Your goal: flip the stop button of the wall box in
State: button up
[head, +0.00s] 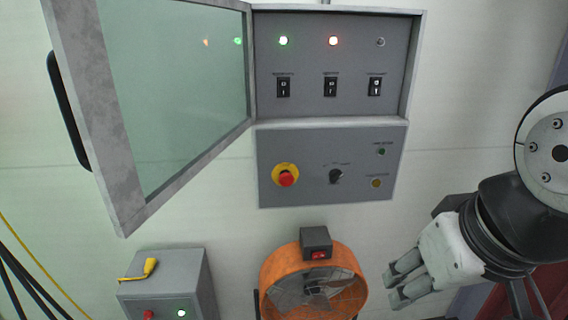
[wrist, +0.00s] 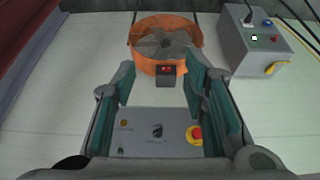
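A grey wall box (head: 165,285) is at the lower left of the head view, with a red button (head: 149,315) and a lit green button (head: 182,313) on its front. In the wrist view this box (wrist: 240,55) is at the upper right, its red button (wrist: 274,39) visible. Another red stop button (head: 286,179) on a yellow base sits on the grey cabinet's lower panel (head: 300,197); it also shows in the wrist view (wrist: 196,133). My gripper (head: 398,283) is open and empty, right of the orange fan and away from both buttons. Its fingers (wrist: 160,98) are wide apart.
The cabinet's glass door (head: 175,90) stands open to the left, above the box. An orange fan (head: 275,275) with a red-switched block (head: 318,250) stands between my gripper and the box. A yellow handle-like piece (head: 145,268) lies on the box; cables run at far left.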

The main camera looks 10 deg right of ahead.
aim_at(286, 179)
jog(key=k+j+z, duration=0.1)
jog(key=z, duration=0.25)
jog(key=k+j+z, duration=0.15)
jog(key=z, duration=0.2)
jog(key=k+j+z, duration=0.15)
jog(key=z, duration=0.2)
jog(key=j, duration=0.1)
